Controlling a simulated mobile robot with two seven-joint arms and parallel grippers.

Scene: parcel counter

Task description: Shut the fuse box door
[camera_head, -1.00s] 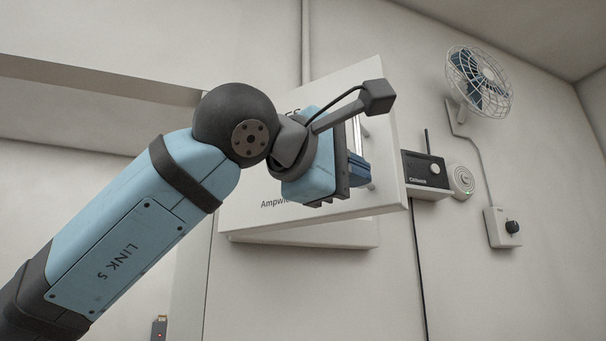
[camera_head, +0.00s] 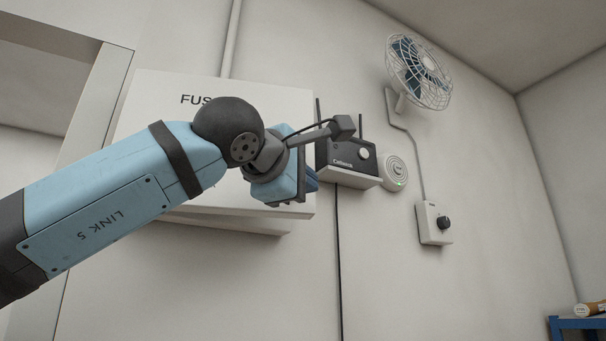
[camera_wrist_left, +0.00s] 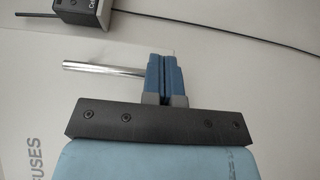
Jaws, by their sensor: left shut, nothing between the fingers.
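The white fuse box door (camera_head: 155,105) with dark lettering is in the head view, behind my left arm. In the left wrist view the fingers (camera_wrist_left: 164,68) are together over the door face. The silver bar handle (camera_wrist_left: 100,69) lies beside them, reaching left, not between them. My arm hides the middle of the door. My right gripper is not in view.
A black radio (camera_head: 347,160) on a small shelf stands just right of the gripper. A round white device (camera_head: 394,173), a wall fan (camera_head: 418,72) and a knob switch box (camera_head: 434,222) are further right. A blue stand (camera_head: 578,327) is at lower right.

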